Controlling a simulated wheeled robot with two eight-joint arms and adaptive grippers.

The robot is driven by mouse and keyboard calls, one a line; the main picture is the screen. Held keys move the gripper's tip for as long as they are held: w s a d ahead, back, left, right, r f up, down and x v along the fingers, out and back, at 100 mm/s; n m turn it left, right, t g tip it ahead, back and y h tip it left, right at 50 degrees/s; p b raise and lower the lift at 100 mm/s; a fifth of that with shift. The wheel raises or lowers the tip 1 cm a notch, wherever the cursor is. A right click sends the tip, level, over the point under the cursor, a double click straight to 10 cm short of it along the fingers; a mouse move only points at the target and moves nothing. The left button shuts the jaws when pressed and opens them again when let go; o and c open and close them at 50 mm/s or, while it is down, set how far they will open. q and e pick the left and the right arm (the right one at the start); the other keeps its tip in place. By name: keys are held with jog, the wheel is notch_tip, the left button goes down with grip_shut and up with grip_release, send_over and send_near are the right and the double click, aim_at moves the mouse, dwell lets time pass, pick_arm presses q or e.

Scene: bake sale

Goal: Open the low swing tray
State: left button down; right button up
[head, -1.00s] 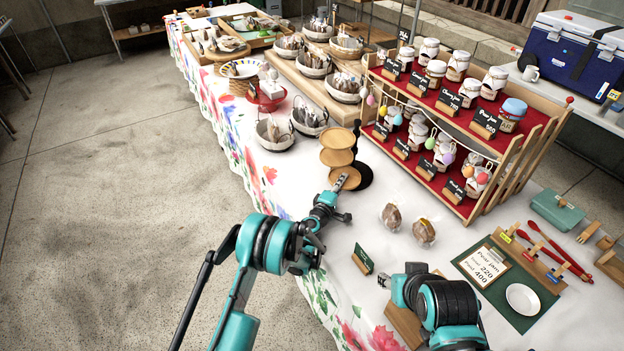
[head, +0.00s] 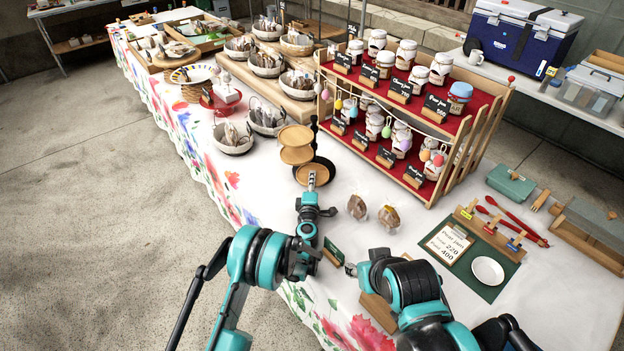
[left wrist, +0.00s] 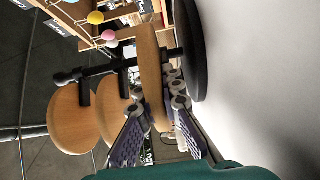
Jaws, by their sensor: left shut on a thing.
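A stand with round wooden swing trays on a black post (head: 314,132) stands on the table. The upper tray (head: 295,135) and middle tray (head: 296,155) stick out to the left of the post. The low tray (head: 318,168) sits just above the round black base (head: 331,168) and points more toward me than the other two. My left gripper (head: 311,180) is shut on the low tray's near edge. In the left wrist view the low tray (left wrist: 150,60) shows edge-on between the fingers (left wrist: 160,112). My right gripper (head: 350,269) is low over the table, apart from the stand; its jaw is unclear.
A jam shelf (head: 400,140) stands right of the stand. Two wrapped items (head: 357,207) lie nearby. Bowls (head: 265,117) stand behind the stand. A green mat (head: 470,262) lies at right.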

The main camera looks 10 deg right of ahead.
pick_arm(q)
jog(key=c, duration=1.7)
grip_release()
jog(key=v, duration=0.7)
jog(key=shift+s, duration=0.25)
